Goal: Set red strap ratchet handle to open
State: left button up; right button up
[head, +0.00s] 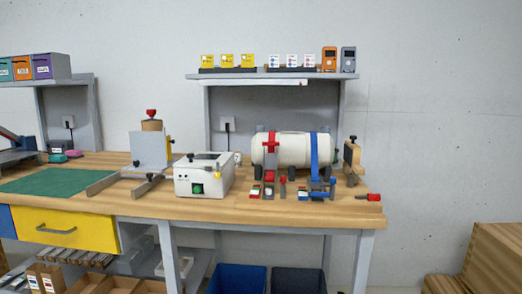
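A white cylindrical tank (293,148) lies on its side on the wooden workbench. A red strap (271,145) runs over its left part and a blue strap (314,152) over its right part. Below the red strap, at the tank's front, are small grey and red parts (269,176); the red ratchet handle seems to be among them. They are too small to tell whether the handle is open or closed. Neither of my grippers is in view.
A white box with a green button (203,175) stands left of the tank. A grey fixture (149,152) and a green mat (52,182) are farther left. A red-handled tool (368,197) lies at the bench's right edge. A shelf (272,76) spans above the tank.

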aim_at(270, 161)
jog(key=z, duration=0.05)
jog(key=k, duration=0.75)
jog(key=u, duration=0.8)
jog(key=i, duration=1.7)
jog(key=z, duration=1.05)
